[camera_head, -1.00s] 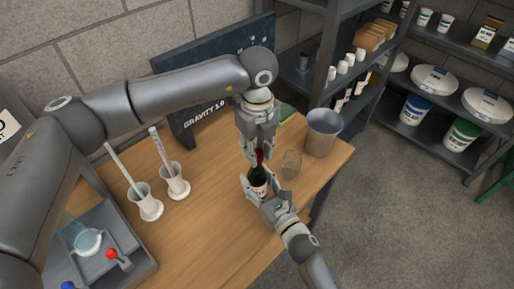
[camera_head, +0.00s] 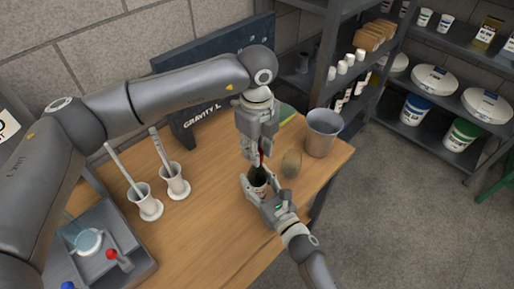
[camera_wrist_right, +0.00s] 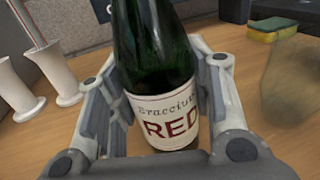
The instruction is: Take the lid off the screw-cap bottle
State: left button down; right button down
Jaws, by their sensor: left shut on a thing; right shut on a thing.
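The screw-cap bottle (camera_head: 255,173) is dark green glass and stands upright on the wooden table. In the right wrist view the bottle (camera_wrist_right: 158,60) shows a white label reading RED. My right gripper (camera_head: 258,188) is shut on the bottle's body, with one finger on each side of the label in the wrist view. My left gripper (camera_head: 259,148) points down from above and is shut on the red lid (camera_head: 262,154) at the bottle's top. The fingers mostly hide the lid, so whether it is still seated on the neck cannot be told.
A glass (camera_head: 291,163) and a grey bucket (camera_head: 322,133) stand close right of the bottle. Two white holders (camera_head: 144,201) with sticks stand left. A grey tray (camera_head: 140,268) is at lower left. A dark board (camera_head: 208,70) is behind. A sponge (camera_wrist_right: 272,29) lies farther back.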

pick_arm(q)
jog(key=shift+r, duration=0.95)
pick_arm(e)
jog(key=shift+f, duration=0.1)
pick_arm(q)
jog(key=shift+r, duration=0.1)
jog(key=shift+r, duration=1.9)
pick_arm(e)
jog(key=c, duration=0.6)
grip_release()
